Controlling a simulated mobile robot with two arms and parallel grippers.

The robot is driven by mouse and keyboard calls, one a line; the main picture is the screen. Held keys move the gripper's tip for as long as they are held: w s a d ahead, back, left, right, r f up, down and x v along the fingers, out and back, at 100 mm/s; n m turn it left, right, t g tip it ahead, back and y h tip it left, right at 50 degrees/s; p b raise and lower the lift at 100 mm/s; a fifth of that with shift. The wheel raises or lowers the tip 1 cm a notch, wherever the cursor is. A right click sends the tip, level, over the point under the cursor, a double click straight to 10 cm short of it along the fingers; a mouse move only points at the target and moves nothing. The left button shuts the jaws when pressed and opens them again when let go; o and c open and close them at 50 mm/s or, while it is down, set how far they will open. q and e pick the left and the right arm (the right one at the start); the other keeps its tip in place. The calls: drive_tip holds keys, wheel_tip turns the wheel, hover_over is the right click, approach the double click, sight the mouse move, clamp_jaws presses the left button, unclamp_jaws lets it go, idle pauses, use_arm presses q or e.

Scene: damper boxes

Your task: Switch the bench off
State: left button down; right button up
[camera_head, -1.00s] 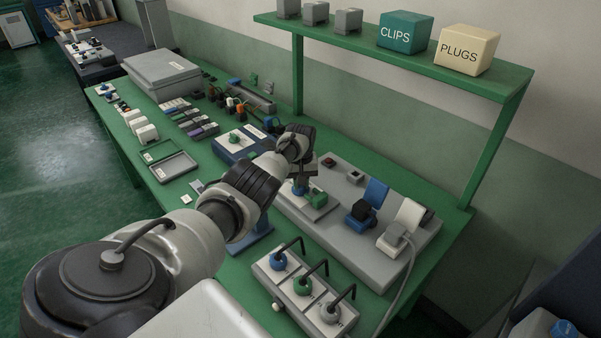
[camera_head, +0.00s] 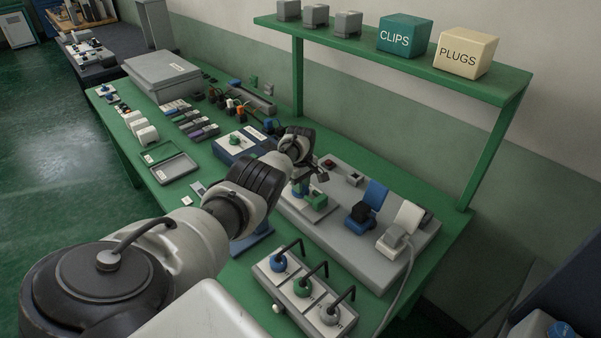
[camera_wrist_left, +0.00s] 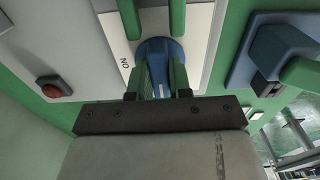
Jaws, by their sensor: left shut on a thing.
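A blue rotary knob (camera_wrist_left: 160,52) sits on a white plate (camera_wrist_left: 201,40) marked "ON" in the left wrist view. My left gripper (camera_wrist_left: 161,70) has its two green fingers on either side of the knob and is shut on it. In the head view, my left gripper (camera_head: 301,187) is down at the white plate on the grey panel (camera_head: 345,231), and the knob is mostly hidden by it. A red button (camera_wrist_left: 52,87) is on the same panel in the wrist view. My right gripper is not in view.
A blue and a white rocker-like part (camera_head: 408,214) stand on the panel's right. A grey box with three hooked knobs (camera_head: 305,290) is in front. A green shelf (camera_head: 400,55) with labelled boxes stands over the bench's back. A cable hangs at the right.

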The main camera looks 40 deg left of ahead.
use_arm(q)
drive_tip(key=shift+w+a+r, duration=0.1)
idle(0.3)
drive_tip(key=c, duration=1)
unclamp_jaws()
drive_tip(key=shift+c, duration=0.2)
wheel_tip(320, 180, up, 6)
drive_tip(key=p, duration=0.4)
wheel_tip(320, 180, up, 4)
drive_tip(key=shift+f, duration=0.2)
drive_tip(key=shift+r, duration=0.55)
